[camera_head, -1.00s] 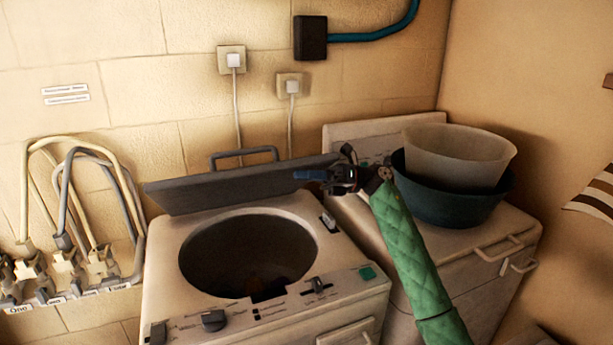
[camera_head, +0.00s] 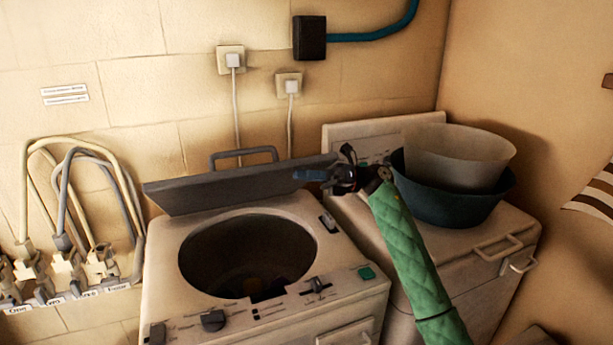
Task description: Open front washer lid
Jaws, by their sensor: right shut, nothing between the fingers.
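The front washer (camera_head: 165,268) is a cream top-loader with a round dark drum opening (camera_head: 248,255) and a control panel with knobs on its front edge. Its dark grey lid (camera_head: 225,188) stands raised and tilted back along the rear of the top, so the drum is uncovered. My right gripper (camera_head: 308,175), on the green padded arm (camera_head: 412,250), is shut and empty at the lid's right end. I cannot tell if its tips touch the lid. My left gripper is not in view.
A second washer (camera_head: 480,285) stands to the right, with a dark green basin (camera_head: 445,208) and a pale tub (camera_head: 460,155) on top. Hoses and taps (camera_head: 75,265) are at the left wall. Two sockets with cords (camera_head: 232,60) are on the back wall.

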